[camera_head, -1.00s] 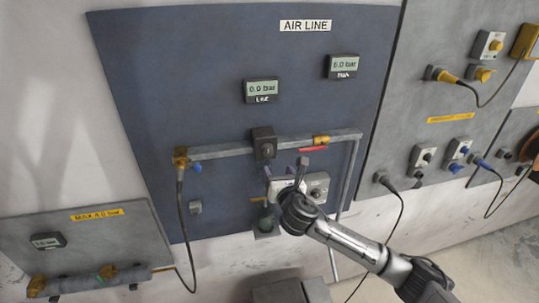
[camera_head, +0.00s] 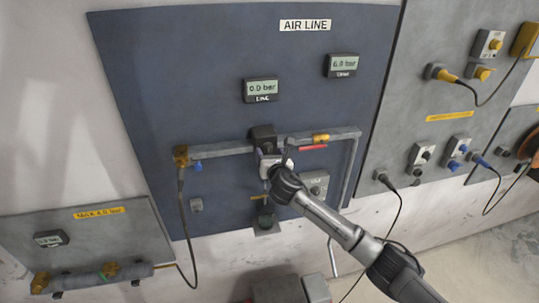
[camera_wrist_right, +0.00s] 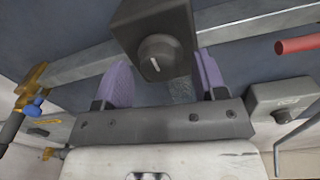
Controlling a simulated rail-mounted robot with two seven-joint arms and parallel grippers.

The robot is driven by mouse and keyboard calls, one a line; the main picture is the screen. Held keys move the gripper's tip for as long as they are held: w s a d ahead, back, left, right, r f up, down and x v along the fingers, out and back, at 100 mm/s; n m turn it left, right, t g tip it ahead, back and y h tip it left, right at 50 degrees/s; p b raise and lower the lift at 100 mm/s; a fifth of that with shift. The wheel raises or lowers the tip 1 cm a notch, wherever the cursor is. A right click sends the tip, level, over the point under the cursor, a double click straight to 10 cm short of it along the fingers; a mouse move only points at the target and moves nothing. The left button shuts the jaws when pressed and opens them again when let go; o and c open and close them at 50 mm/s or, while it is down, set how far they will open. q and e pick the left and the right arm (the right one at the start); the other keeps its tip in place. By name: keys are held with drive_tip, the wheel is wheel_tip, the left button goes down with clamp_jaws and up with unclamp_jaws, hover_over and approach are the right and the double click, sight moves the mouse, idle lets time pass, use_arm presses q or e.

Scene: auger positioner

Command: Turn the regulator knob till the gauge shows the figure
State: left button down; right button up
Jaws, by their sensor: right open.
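The regulator, a dark block (camera_head: 262,132) on the grey pipe, is partly hidden behind my right gripper in the head view. In the right wrist view its round knob (camera_wrist_right: 157,56) has a pale mark pointing roughly down. My right gripper (camera_head: 267,160) is open in front of it. Its two purple fingers stand either side of the regulator in the right wrist view (camera_wrist_right: 164,75), apart from the knob. The line gauge (camera_head: 262,89) reads 0.0 bar. A second gauge (camera_head: 341,65) at its upper right seems to read 6.0 bar. My left gripper is out of view.
A red lever (camera_head: 312,147) sits on the pipe to the right. A grey box with a knob (camera_head: 316,183) is mounted below it. A lower left panel (camera_head: 110,235) has a yellow label, apparently "MAX 4.0 bar", and a small gauge (camera_head: 50,239). Hoses hang on both sides.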

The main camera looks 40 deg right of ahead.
drive_tip(key=shift+c, duration=0.4)
drive_tip(key=c, duration=0.8)
drive_tip(key=shift+c, duration=0.2)
